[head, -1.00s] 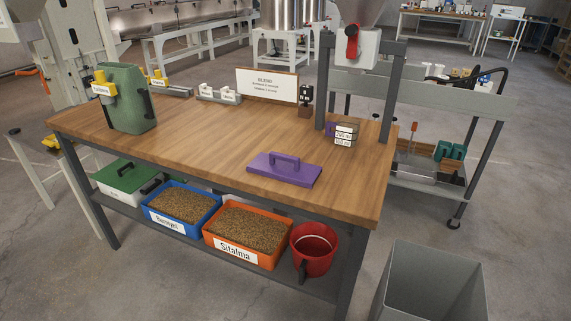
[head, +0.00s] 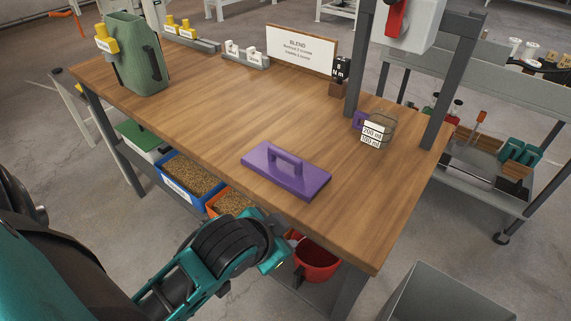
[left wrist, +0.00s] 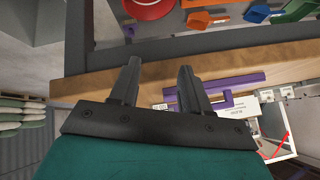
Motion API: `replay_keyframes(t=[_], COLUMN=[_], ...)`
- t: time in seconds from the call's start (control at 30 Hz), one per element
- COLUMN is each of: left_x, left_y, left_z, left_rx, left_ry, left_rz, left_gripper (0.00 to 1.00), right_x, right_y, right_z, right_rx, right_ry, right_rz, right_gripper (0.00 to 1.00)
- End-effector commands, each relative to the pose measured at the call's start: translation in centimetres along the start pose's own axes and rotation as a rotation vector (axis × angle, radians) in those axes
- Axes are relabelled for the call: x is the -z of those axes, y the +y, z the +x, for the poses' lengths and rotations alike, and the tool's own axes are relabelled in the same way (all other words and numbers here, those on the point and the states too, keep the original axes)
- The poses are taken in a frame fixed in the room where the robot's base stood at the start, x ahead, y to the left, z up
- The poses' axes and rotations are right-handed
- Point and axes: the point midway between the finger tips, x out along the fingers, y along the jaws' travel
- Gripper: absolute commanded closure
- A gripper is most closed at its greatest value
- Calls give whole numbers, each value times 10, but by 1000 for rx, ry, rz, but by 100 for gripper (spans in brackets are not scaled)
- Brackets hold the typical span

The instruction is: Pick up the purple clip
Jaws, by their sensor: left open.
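No small purple piece is plainly a clip. A flat purple plate with a raised handle (head: 287,170) lies on the wooden table; its edge and handle also show in the left wrist view (left wrist: 218,86). A smaller purple piece (head: 359,120) shows at the left side of a clear measuring cup (head: 375,130), partly hidden; I cannot tell whether it belongs to the cup. My left gripper (left wrist: 159,66) is open and empty, its fingers apart by the table's front edge, clear of the purple plate. My right gripper is not in view.
A green canister (head: 131,60) stands at the table's far left. Yellow and white clips sit on racks at the back by a sign (head: 301,49). A dark frame rises at the right. Bins and a red bucket (head: 317,261) sit below.

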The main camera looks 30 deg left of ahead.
Motion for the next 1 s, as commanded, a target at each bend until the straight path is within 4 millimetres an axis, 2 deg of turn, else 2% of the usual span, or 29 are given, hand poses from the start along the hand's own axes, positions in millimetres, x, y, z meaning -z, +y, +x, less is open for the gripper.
replay_keyframes(t=[0.27,0.37,0.47,0.5,0.6,0.7,0.77,0.87,0.97,1.0], left_x=[98,147,208,231,276,302,309,306,291,282], left_y=[-28,-36,-36,-31,-11,19,39,70,90,92], left_z=[2,-9,-33,-46,-81,-110,-122,-129,-118,-109], left_rx=[194,301,451,517,682,840,926,1045,1115,-1103], left_ry=[353,532,770,871,1114,1337,1461,1644,1794,-1808], left_rz=[249,393,606,708,977,1272,1460,1797,2166,-2281], left_gripper=[53,53,53,53,53,53,53,53,53,53], right_x=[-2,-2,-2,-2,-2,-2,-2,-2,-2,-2], right_y=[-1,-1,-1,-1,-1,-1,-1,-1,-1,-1], right_z=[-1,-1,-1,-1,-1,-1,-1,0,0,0], right_rx=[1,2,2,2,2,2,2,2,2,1], right_ry=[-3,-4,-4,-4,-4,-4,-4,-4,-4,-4], right_rz=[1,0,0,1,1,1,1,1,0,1], right_gripper=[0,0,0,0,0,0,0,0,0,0])
